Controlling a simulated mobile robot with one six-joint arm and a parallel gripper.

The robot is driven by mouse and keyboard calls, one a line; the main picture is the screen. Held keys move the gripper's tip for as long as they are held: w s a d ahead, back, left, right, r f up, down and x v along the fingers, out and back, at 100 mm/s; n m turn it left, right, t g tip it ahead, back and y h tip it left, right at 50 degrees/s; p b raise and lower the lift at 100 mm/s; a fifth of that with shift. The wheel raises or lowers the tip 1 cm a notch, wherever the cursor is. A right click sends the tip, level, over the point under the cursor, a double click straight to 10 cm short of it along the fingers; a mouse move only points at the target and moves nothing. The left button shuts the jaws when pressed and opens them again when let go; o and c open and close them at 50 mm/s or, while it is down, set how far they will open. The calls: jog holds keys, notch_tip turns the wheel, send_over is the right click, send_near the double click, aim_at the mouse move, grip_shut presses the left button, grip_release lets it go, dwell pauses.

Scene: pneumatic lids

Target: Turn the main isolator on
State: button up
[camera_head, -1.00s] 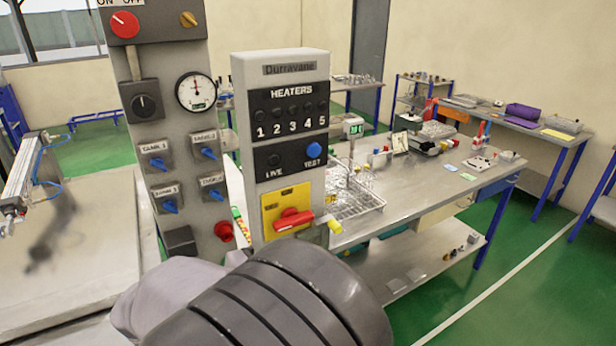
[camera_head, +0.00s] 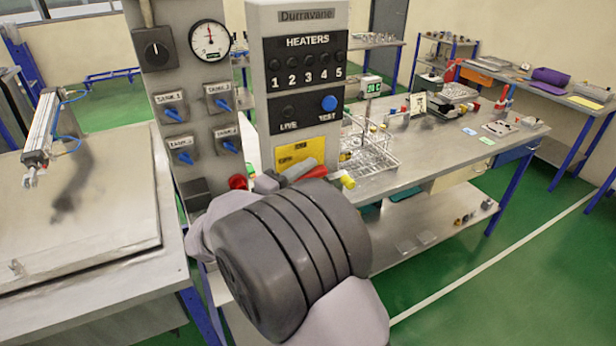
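The yellow isolator plate (camera_head: 300,152) is low on the grey heater panel, under the LIVE and TEST row. I take its red handle (camera_head: 314,173) to be the main isolator; only a part shows, at the plate's lower right. My dark wrist and arm stand in front of its lower part. A grey part of my gripper (camera_head: 298,169) is at the handle, overlapping it in the picture. The fingertips are mostly hidden, so I cannot tell whether they touch or grip the handle. The handle's exact angle and most plate lettering are hidden.
The heater panel (camera_head: 262,110) has a blue TEST button (camera_head: 328,103). To its left, a grey post carries a gauge (camera_head: 209,41), a black knob (camera_head: 156,49) and several blue tank valves. A red knob (camera_head: 238,182) is close left of my gripper. A bench with a wire rack (camera_head: 368,152) stands behind.

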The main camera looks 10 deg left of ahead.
jog(key=shift+w+d, duration=0.2)
jog(key=shift+w, duration=0.15)
grip_shut()
